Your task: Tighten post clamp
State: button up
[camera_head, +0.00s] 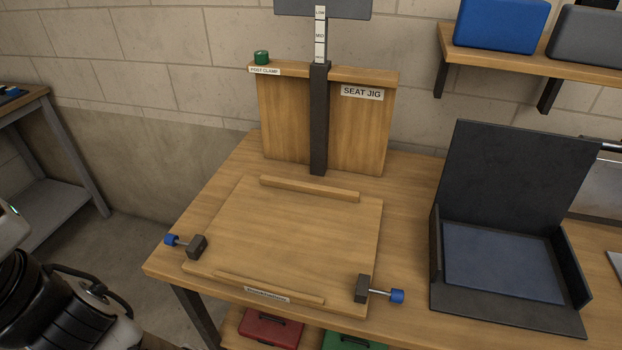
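A small green knob (261,57) sits on the top left of an upright wooden board on the bench. A white label (264,71) just below it appears to read "POST CLAMP". A dark post (319,120) stands upright at the middle of the board, with a white scale (320,35) marked "LOW" and "MID" above it. A grey plate (322,8) is at the top of the post, cut by the frame edge. Part of my arm shows at the lower left; my gripper is out of view. How tight the knob is cannot be seen.
The board carries a "SEAT JIG" label (362,92). A wooden base plate (290,240) has clamps with blue knobs at left (171,240) and right (397,296). A black angled stand (510,190) is at right. A shelf (540,64) holds blue and grey cases.

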aim_at(262, 57)
jog(key=i+j, duration=0.1)
jog(key=j, duration=0.25)
jog(key=j+u, duration=0.1)
jog(key=j, duration=0.3)
jog(key=i+j, duration=0.15)
jog(key=j, duration=0.2)
jog(key=i+j+u, duration=0.1)
jog(key=j, duration=0.25)
jog(key=i+u, duration=0.15)
jog(key=i, duration=0.55)
